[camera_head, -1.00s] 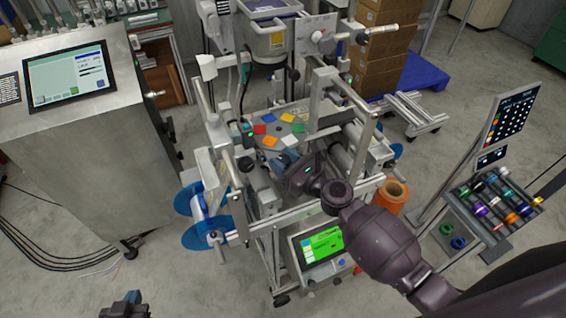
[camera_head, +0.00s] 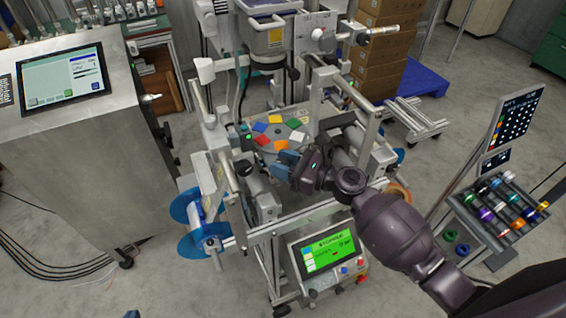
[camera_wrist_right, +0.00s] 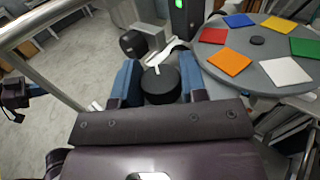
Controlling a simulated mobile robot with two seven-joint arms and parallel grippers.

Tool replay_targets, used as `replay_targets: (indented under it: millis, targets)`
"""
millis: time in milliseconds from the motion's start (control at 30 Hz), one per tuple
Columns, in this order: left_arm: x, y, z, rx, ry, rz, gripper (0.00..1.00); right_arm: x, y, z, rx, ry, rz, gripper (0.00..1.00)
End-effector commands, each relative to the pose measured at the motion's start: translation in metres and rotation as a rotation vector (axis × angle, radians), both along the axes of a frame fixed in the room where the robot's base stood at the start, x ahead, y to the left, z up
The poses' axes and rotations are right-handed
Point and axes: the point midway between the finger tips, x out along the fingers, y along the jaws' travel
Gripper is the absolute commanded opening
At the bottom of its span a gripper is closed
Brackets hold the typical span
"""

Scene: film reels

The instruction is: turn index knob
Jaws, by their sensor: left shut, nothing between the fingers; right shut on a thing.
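A black round index knob (camera_wrist_right: 160,85) stands beside the round grey dial (camera_wrist_right: 258,68) in the right wrist view. My right gripper (camera_head: 284,162) is shut on the knob, with its blue fingers (camera_wrist_right: 160,82) on either side. In the head view the gripper and arm hide the knob. The dial (camera_head: 279,132) carries several coloured square plates: blue, yellow, green, white, orange and red. My left gripper (camera_head: 133,314) shows only as a small dark tip at the bottom edge of the head view, away from the machine.
Blue reels (camera_head: 200,225) stick out at the machine's left. A green screen (camera_head: 330,252) sits low in front. A metal cabinet with a display (camera_head: 62,80) stands left, and a rack of coloured rolls (camera_head: 503,212) stands right. Rails and posts surround the dial.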

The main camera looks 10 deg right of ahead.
Motion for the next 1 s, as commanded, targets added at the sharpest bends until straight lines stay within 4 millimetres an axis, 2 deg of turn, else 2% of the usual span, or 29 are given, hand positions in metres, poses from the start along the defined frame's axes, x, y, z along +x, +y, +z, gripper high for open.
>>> replay_targets:
  millis: [100, 133, 267, 667, 1000]
  targets:
    - [0.001, 0.000, 0.001, 0.000, -0.002, 0.000, 0.00, 0.000, 0.000, 0.000, 0.001, 0.001, -0.001, 0.16]
    - [0.001, 0.000, 0.001, 0.000, -0.002, 0.000, 0.00, 0.000, 0.000, 0.000, 0.001, 0.001, -0.001, 0.44]
    - [0.003, 0.000, 0.002, 0.000, -0.006, -0.002, 0.00, 0.000, 0.000, 0.000, 0.000, 0.000, -0.001, 0.64]
    - [0.006, -0.001, 0.003, -0.001, -0.011, -0.003, 0.00, -0.004, -0.005, -0.001, -0.001, 0.001, -0.002, 0.65]
    - [0.005, -0.001, -0.003, 0.000, -0.006, -0.003, 0.00, -0.038, -0.050, -0.002, -0.002, 0.002, -0.003, 0.65]
